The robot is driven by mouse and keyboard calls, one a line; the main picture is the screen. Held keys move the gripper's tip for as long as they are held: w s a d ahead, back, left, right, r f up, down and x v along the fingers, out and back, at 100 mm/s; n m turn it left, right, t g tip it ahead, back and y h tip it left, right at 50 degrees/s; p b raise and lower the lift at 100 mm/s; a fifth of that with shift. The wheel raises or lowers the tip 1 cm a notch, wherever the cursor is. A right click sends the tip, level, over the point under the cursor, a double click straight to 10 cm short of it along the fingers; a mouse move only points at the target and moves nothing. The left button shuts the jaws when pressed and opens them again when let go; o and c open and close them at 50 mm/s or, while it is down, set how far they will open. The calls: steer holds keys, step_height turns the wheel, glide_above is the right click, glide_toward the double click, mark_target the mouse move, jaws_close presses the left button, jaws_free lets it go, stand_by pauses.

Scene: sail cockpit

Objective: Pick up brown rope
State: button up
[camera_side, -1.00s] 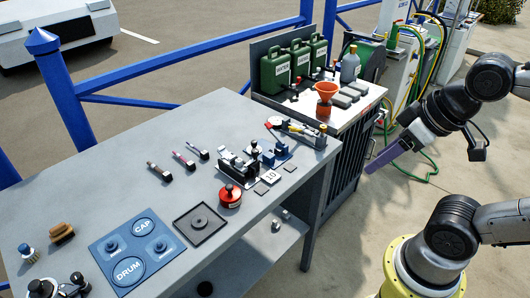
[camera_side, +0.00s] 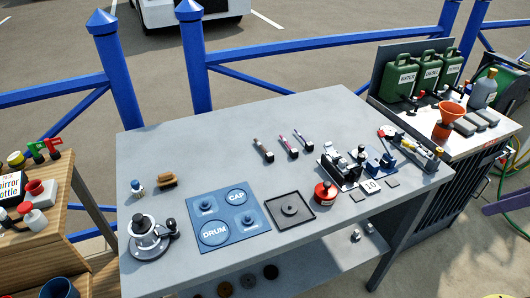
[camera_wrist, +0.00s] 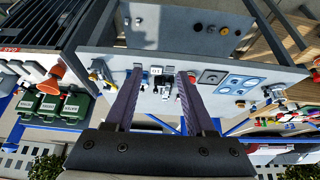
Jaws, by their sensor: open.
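I cannot make out a clear brown rope in either view. A small brown item (camera_side: 168,181) lies on the left part of the grey workbench (camera_side: 330,230) in the side view; it is too small to tell whether it is rope or a brush. My gripper (camera_wrist: 159,72) is open and empty in the wrist view, its two purple fingers apart, with the bench beyond them. In the side view only a purple finger (camera_side: 508,203) shows at the right edge, beyond the bench's right end and far from the brown item.
A blue DRUM and CAP board (camera_side: 229,216), a dark square tray (camera_side: 290,208), a red round can (camera_side: 325,192) and a winch-like device (camera_side: 148,240) stand on the bench. Green jerrycans (camera_side: 428,72) and an orange funnel (camera_side: 449,117) are right. Blue railings (camera_side: 290,70) run behind. The bench's back left is clear.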

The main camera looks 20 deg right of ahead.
steer(key=shift+o, duration=0.6)
steer(key=w+r+m+t, duration=0.1)
steer(key=w+r+t, duration=0.1)
steer(key=w+r, duration=1.1)
steer(key=n+g, duration=0.2)
steer(key=g, duration=0.1)
glide_above(271, 156)
steer(key=s, duration=0.2)
steer(key=f, duration=2.8)
steer(key=shift+s+d+f, duration=0.15)
steer(key=shift+s+d, duration=0.05)
steer(key=shift+d, duration=0.1)
steer(key=shift+a+x, duration=0.2)
steer(key=shift+x, duration=2.7)
steer(key=shift+s, duration=0.2)
